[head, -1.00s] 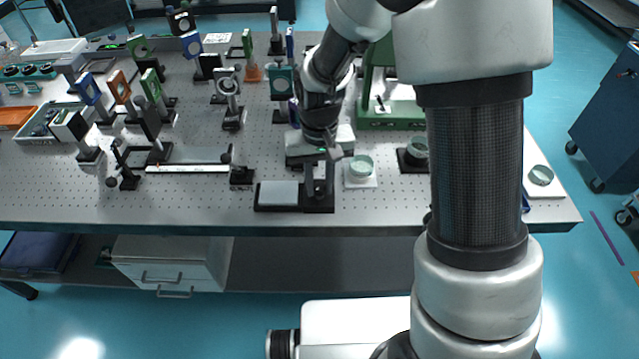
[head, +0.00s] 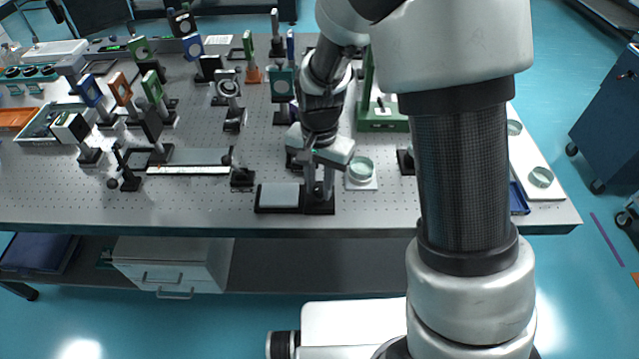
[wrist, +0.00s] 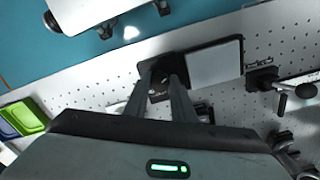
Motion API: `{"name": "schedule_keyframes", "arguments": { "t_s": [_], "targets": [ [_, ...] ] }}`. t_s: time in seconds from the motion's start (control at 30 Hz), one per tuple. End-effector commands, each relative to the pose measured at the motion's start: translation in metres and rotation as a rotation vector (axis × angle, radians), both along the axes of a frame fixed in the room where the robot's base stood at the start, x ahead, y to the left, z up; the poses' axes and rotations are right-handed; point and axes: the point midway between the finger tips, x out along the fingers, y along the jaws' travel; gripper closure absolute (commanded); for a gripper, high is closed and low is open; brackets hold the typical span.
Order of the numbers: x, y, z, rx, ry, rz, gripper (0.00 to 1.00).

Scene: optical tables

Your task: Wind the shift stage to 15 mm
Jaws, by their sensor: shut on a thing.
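A low black-based stage with a pale grey plate (head: 280,195) lies near the table's front edge; I take it for the shift stage. In the wrist view its plate (wrist: 214,64) is right of the fingers. My gripper (head: 318,187) points down over the stage's dark right end. It also shows in the wrist view (wrist: 168,80), its fingers shut on a small dark knob-like part there. The fingers hide most of that part. No scale or millimetre reading on this stage can be made out.
Left of it is a long rail with a white scale strip (head: 188,170) and dark end blocks. A round pale-green dish (head: 361,169) stands close to the right. Several mounted optics crowd the table's left and back. The front strip of the table is clear.

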Motion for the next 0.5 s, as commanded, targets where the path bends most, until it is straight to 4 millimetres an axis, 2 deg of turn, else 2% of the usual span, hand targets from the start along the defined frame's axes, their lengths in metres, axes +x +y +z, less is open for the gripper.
{"name": "schedule_keyframes", "arguments": {
  "t_s": [0.4, 0.43, 0.5],
  "targets": [
    [0.0009, 0.0004, 0.0009, 0.001, -0.003, -0.007, 0.99],
    [0.0009, 0.0004, 0.0009, 0.001, -0.003, -0.007, 0.75],
    [0.0009, 0.0004, 0.0008, 0.001, -0.003, -0.007, 0.64]
  ]
}}
